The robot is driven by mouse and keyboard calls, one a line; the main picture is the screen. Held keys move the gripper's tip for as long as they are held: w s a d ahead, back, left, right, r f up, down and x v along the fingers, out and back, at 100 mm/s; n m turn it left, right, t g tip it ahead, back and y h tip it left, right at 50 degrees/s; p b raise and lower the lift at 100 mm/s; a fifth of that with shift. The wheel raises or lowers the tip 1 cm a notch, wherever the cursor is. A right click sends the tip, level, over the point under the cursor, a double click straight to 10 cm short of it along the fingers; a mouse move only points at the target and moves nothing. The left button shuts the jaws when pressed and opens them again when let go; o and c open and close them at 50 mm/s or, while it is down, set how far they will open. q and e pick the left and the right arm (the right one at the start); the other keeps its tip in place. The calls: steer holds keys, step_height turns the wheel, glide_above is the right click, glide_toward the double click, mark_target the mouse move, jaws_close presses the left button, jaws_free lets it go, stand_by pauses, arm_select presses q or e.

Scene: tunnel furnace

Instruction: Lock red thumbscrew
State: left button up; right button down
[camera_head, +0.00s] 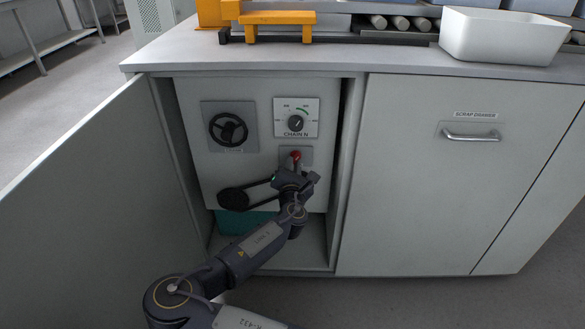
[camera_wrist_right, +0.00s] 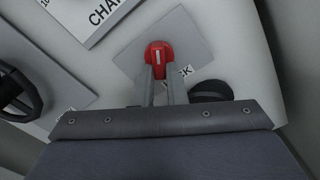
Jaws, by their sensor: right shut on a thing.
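The red thumbscrew (camera_head: 296,155) sits on a small grey plate (camera_head: 308,156) on the white panel inside the open cabinet, below the chain knob. In the right wrist view the thumbscrew (camera_wrist_right: 159,54) is a round red knob with a pale bar on its face. My right gripper (camera_head: 294,165) reaches up to it from below. In the right wrist view the right gripper's (camera_wrist_right: 160,72) two fingers are shut on the thumbscrew. A label beside it is partly hidden by the fingers; "CK" shows. My left gripper is not in view.
A black handwheel (camera_head: 229,129) is at the panel's upper left, and a chain knob (camera_head: 296,122) is above the thumbscrew. A dark belt drive (camera_head: 234,199) lies left of my gripper. The open door (camera_head: 95,190) bounds the left side; a drawer handle (camera_head: 471,136) is at right.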

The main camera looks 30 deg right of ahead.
steer(key=n, duration=0.5)
steer(key=shift+s+d+f+b, duration=0.15)
steer(key=shift+s+d+b, duration=0.05)
steer(key=shift+d+b, duration=0.1)
stand_by(0.4)
steer(key=c, duration=1.5)
jaws_free()
steer(key=shift+o, duration=0.2)
steer(key=shift+a, duration=0.15)
steer(key=p+v, duration=0.2)
steer(key=v, duration=0.5)
steer(key=shift+s, duration=0.35)
steer(key=shift+a, duration=0.1)
